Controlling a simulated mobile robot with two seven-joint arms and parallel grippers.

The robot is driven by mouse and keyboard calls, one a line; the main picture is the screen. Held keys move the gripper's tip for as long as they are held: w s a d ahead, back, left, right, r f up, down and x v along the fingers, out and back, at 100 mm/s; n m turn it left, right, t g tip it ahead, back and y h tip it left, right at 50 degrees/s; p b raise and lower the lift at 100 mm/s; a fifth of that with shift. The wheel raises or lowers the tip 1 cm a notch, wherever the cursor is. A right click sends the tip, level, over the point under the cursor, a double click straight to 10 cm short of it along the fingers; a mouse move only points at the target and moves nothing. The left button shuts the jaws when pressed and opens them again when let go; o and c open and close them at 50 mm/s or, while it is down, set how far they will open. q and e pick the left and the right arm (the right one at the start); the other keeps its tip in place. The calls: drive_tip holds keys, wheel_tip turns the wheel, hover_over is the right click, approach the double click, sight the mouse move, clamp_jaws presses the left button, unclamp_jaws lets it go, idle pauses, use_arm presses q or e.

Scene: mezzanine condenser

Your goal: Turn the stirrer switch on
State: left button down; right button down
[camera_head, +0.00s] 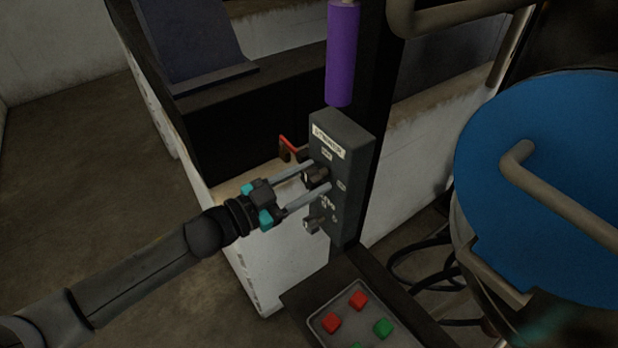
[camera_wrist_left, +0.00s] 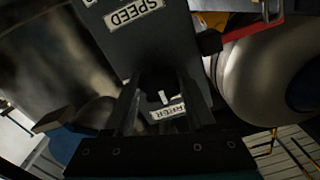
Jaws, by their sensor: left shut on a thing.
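The dark grey stirrer box (camera_head: 345,145) is mounted on a black post right of centre in the head view, with a white label at its top. A black switch knob (camera_head: 316,176) sticks out of its front face. My left gripper (camera_head: 318,180) reaches in from the left, its two fingers on either side of this knob and shut on it. In the left wrist view the knob (camera_wrist_left: 160,92), with a white mark, sits between the fingers, which partly hide the stirrer label. A second dark knob (camera_head: 313,223) is lower on the box. My right gripper is not in view.
A purple cylinder (camera_head: 342,55) is above the box. A red handle (camera_head: 288,146) is just left of it. A blue-lidded vessel (camera_head: 560,150) with a bent grey bar stands at right. A panel with red and green buttons (camera_head: 357,322) is below. Open floor lies at left.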

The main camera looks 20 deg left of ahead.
use_arm(q)
drive_tip(key=m, duration=0.8)
drive_tip(key=shift+m, duration=0.4)
drive_tip(key=m, duration=0.4)
drive_tip(key=shift+m, duration=0.3)
drive_tip(key=shift+r+m+b, duration=0.1)
drive_tip(key=shift+m+b, duration=0.4)
drive_tip(key=shift+m, duration=1.5)
drive_tip(key=shift+c, duration=1.2)
unclamp_jaws()
drive_tip(key=shift+a, duration=0.1)
